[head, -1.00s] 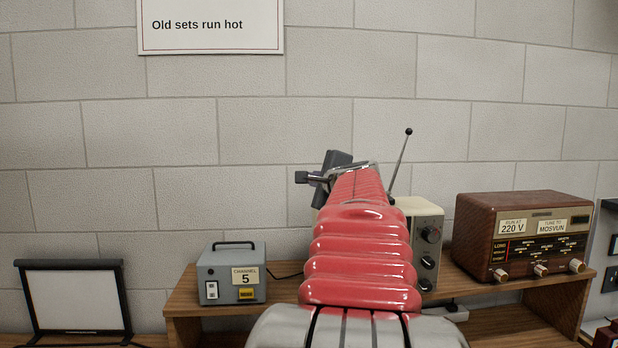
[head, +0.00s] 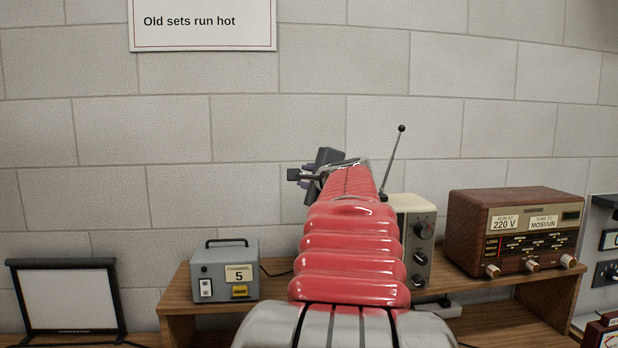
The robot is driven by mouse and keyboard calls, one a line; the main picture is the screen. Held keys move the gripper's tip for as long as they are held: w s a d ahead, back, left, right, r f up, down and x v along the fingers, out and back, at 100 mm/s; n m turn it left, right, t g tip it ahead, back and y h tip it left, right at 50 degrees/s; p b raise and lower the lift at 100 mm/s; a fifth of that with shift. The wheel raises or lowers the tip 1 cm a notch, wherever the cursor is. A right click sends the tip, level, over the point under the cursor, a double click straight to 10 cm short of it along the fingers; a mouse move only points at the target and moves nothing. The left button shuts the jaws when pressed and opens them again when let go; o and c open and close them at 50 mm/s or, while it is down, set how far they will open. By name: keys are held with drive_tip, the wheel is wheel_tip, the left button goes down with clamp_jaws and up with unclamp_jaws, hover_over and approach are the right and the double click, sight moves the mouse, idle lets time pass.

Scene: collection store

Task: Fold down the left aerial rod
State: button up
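A cream set (head: 410,205) with a grey front and dark knobs stands on the wooden shelf, mostly hidden behind my red-sleeved arm. One aerial rod (head: 392,157) with a dark ball tip rises behind the arm, leaning up to the right. No left aerial rod can be made out; the arm covers that side of the set. My gripper (head: 309,177) shows only in part, as dark grey pieces beyond the arm's far end, at the upper left of the set. Its fingertips are not clear, nor whether it touches anything.
A grey box (head: 224,272) labelled "Channel 5" stands left of the arm on the shelf (head: 180,300). A brown wooden radio (head: 514,232) stands to the right. A framed white screen (head: 68,297) is at far left. The brick wall behind carries a sign (head: 203,22).

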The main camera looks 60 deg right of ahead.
drive_tip(key=v, duration=1.3)
drive_tip(key=shift+s+a, duration=0.25)
drive_tip(key=shift+c, duration=0.7)
